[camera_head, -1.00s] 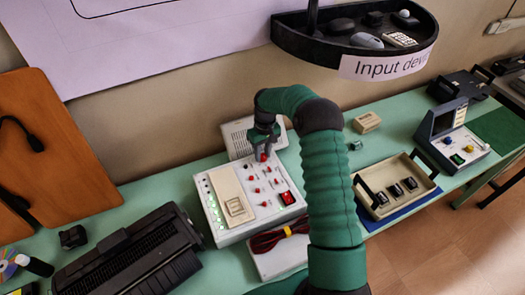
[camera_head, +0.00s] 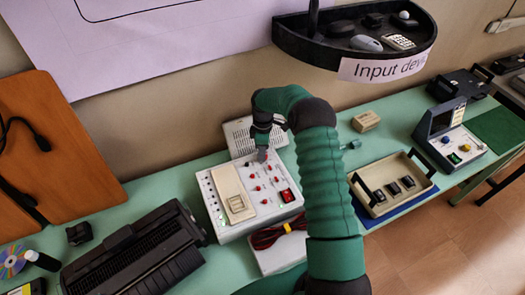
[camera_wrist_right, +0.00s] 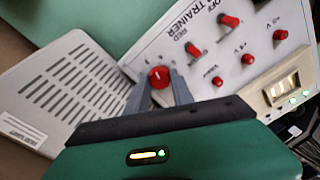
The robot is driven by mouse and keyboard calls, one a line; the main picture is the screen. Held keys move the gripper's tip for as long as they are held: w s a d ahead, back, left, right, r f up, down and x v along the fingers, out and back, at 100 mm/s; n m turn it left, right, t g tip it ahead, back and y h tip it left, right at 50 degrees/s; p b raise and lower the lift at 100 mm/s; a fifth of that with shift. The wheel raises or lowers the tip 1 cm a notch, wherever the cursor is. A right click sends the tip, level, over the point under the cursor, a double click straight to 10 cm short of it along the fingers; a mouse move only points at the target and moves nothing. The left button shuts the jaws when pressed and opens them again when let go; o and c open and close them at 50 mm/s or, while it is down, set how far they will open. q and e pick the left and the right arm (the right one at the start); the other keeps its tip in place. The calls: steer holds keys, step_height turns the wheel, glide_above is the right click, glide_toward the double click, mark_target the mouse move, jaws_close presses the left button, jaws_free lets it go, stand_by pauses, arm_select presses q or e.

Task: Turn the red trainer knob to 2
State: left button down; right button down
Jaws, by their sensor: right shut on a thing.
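The trainer (camera_head: 229,232) is a white box with a sloped panel of several red knobs and switches, on the green table. Its red knob (camera_wrist_right: 159,77) shows in the right wrist view between the fingertips, with a pale mark on its face. My right gripper (camera_wrist_right: 161,86) is shut on this knob, one finger on each side. In the head view the right gripper (camera_head: 262,154) is over the panel's far edge and hides most of the knob. Scale numbers around the knob are not readable. My left gripper is not in view.
A grey slotted box (camera_head: 238,134) stands behind the trainer. A black printer-like machine (camera_head: 130,255) is to its left and a red cable bundle (camera_head: 272,236) is in front. A beige tray (camera_head: 415,190) lies right of my arm. A shelf (camera_head: 350,55) hangs above.

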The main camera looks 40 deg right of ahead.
steer(key=shift+d+r+n, duration=0.1)
steer(key=shift+n, duration=1.5)
steer(key=c, duration=1.1)
jaws_free()
steer(key=shift+d, duration=0.1)
step_height(320, 180, up, 16)
steer(key=shift+w+d+r+b, duration=0.25)
steer(key=shift+w+b, duration=0.2)
